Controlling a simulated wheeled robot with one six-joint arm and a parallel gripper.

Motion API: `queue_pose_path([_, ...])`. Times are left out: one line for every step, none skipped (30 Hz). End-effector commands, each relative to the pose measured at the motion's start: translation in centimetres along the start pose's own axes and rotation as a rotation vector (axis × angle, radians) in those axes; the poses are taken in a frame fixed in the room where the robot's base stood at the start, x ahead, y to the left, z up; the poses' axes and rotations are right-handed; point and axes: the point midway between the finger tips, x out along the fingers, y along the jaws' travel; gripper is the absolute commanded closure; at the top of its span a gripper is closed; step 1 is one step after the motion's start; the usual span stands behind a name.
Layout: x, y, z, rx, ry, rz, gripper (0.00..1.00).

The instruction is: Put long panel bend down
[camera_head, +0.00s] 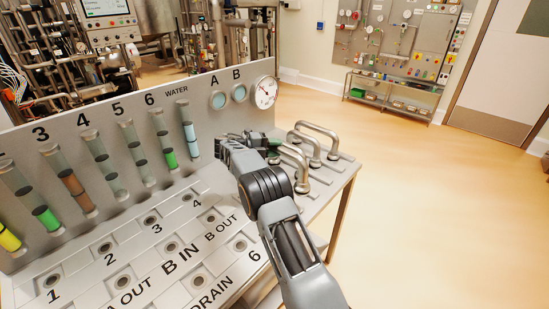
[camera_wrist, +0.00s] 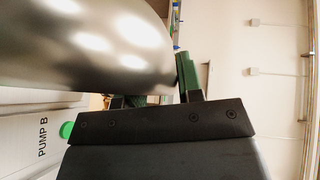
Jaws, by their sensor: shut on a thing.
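My gripper (camera_head: 272,148) is at the right end of the panel table in the head view, beside the metal bends there. In the wrist view, its green fingers (camera_wrist: 160,86) are shut on a shiny metal tube, which I take to be the long panel bend (camera_wrist: 95,45). The bend fills the upper left of that view. In the head view my arm and gripper hide much of the held bend. I cannot tell there which bend is held, or whether it touches the table.
Bent metal pipes (camera_head: 322,132) stand at the table's right end, close to my gripper. The panel's sloped face has numbered ports (camera_head: 171,246). Behind it rise coloured sight tubes (camera_head: 164,140) and a round gauge (camera_head: 264,93). The floor (camera_head: 430,210) to the right is clear.

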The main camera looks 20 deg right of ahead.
Motion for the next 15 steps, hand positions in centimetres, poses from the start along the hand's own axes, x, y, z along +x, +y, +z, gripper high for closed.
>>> queue_pose_path([0.3,0.8,0.8,-0.002,0.001,-0.002,1.00])
queue_pose_path([0.3,1.1,1.2,-0.001,0.000,-0.002,1.00])
queue_pose_path([0.5,1.6,1.7,0.001,-0.001,-0.002,1.00])
queue_pose_path([0.6,1.9,2.0,0.000,-0.001,-0.002,1.00])
queue_pose_path([0.7,2.2,2.3,0.000,-0.001,-0.002,1.00])
queue_pose_path([0.8,2.6,2.6,0.000,-0.002,-0.002,1.00])
queue_pose_path([0.8,2.7,2.9,0.001,-0.002,-0.002,1.00])
queue_pose_path([0.8,2.8,3.0,0.002,-0.003,-0.002,1.00])
queue_pose_path([0.9,3.0,3.2,0.002,-0.003,-0.002,1.00])
queue_pose_path([0.9,3.1,3.4,0.002,-0.003,-0.002,1.00])
queue_pose_path([0.9,3.2,3.5,0.002,-0.003,-0.002,1.00])
queue_pose_path([1.0,3.3,3.6,0.001,-0.003,-0.002,1.00])
queue_pose_path([1.0,3.4,3.6,0.001,-0.003,-0.002,1.00])
queue_pose_path([1.0,3.4,3.7,0.001,-0.003,-0.002,1.00])
queue_pose_path([1.0,3.4,3.7,0.001,-0.004,-0.002,1.00])
